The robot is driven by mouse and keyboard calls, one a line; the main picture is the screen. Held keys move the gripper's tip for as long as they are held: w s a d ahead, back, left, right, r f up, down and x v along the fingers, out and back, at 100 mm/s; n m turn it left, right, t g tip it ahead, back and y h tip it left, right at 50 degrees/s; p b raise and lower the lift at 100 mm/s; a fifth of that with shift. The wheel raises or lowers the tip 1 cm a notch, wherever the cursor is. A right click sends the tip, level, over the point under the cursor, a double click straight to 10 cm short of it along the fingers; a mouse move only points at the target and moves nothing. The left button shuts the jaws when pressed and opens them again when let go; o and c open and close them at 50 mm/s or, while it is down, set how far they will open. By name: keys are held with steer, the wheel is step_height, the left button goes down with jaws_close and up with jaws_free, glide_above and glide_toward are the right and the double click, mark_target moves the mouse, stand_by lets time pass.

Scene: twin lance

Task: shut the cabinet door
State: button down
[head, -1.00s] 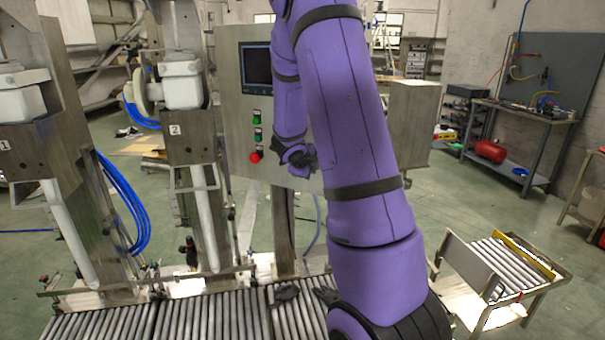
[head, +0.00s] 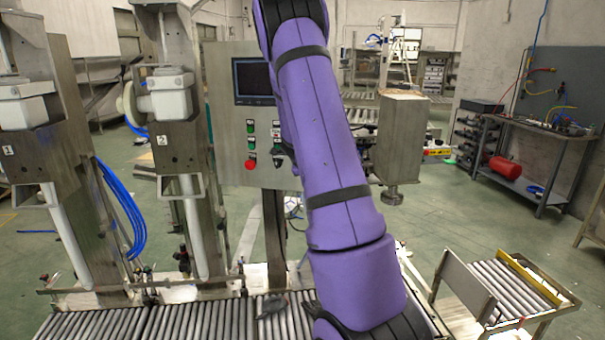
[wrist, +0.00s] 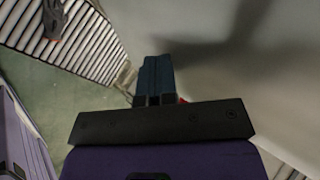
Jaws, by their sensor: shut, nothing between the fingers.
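The grey metal control cabinet (head: 225,120), with a dark screen (head: 253,82), green buttons and a red button (head: 250,163), stands behind the conveyor in the head view. My purple arm crosses its right side, so I cannot tell how far its door stands open. My gripper is hidden behind the arm in the head view. In the wrist view my gripper (wrist: 157,62) has its dark blue fingers together and empty, in front of a broad pale grey surface (wrist: 240,70), probably the cabinet's. A shadow falls on that surface. I cannot tell whether the fingers touch it. A bit of red shows beside them.
A roller conveyor (head: 185,322) runs along the front, with a dark glove (head: 271,305) on it. Steel filling stations (head: 178,140) stand at left. A metal box (head: 400,135) is right of my arm. A roller cart (head: 510,285) stands at lower right. Green floor lies open beyond.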

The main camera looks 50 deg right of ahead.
steer(key=w+d+n+t, duration=0.1)
steer(key=w+d, duration=0.2)
steer(key=d, duration=0.2)
steer(key=w+d+n+t+y, duration=0.1)
steer(key=w+d+n, duration=0.1)
steer(key=w+d, duration=0.2)
steer(key=shift+d+r, duration=0.3)
steer(key=shift+d, duration=0.95)
steer(key=shift+s+r, duration=0.1)
steer(key=v, duration=1)
steer(key=shift+s+a+y, duration=0.15)
steer(key=shift+s+y, duration=0.15)
steer(key=shift+s, duration=0.2)
